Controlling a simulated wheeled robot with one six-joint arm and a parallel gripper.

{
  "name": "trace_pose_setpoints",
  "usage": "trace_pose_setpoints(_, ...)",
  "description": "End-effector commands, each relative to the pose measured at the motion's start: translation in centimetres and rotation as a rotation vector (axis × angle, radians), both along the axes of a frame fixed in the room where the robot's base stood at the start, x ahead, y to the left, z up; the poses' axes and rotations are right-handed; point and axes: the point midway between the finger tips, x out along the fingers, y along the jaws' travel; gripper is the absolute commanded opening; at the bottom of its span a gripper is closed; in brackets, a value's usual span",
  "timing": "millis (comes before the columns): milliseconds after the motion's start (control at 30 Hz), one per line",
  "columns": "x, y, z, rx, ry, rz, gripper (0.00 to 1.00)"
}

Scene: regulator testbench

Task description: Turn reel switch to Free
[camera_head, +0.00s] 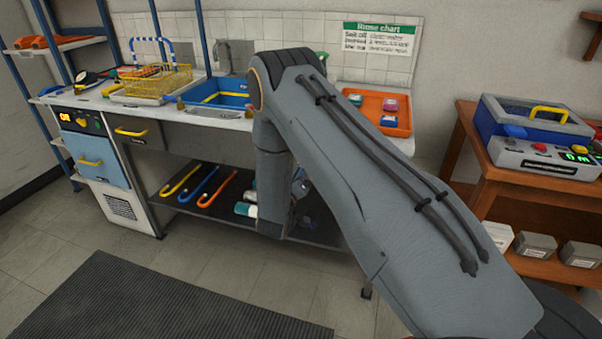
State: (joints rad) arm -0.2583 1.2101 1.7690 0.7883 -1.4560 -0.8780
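I cannot pick out a switch labelled for a reel or a Free mark. A control panel (79,121) with a lit orange display, a green button and small knobs is on the front of the blue-fronted unit at the left end of the bench. At the right, a blue case (531,121) with a yellow handle has a grey front panel (545,157) with red and green buttons and a green display. Their small labels are too blurred to read. My grey arm crosses the middle and hides part of the bench. My gripper does not show.
The bench (185,111) holds a yellow basket (158,83), a blue sink (222,93) and an orange tray (377,110). Coloured hooks (199,187) and bottles lie on its lower shelf. A wooden shelf (480,140) stands right. The dark floor mat (150,300) is clear.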

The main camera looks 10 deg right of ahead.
Motion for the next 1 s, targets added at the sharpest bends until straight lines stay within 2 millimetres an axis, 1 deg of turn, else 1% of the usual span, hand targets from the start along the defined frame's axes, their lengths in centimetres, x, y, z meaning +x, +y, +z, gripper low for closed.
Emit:
trace_pose_setpoints(200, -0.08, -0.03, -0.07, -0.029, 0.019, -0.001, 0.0)
trace_pose_setpoints(600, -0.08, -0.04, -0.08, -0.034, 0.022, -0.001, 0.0)
trace_pose_setpoints(633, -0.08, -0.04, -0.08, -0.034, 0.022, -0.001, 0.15)
trace_pose_setpoints(700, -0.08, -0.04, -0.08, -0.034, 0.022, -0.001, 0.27)
trace_pose_setpoints(733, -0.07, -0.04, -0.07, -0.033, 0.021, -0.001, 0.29)
trace_pose_setpoints(1000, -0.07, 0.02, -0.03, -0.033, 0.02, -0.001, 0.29)
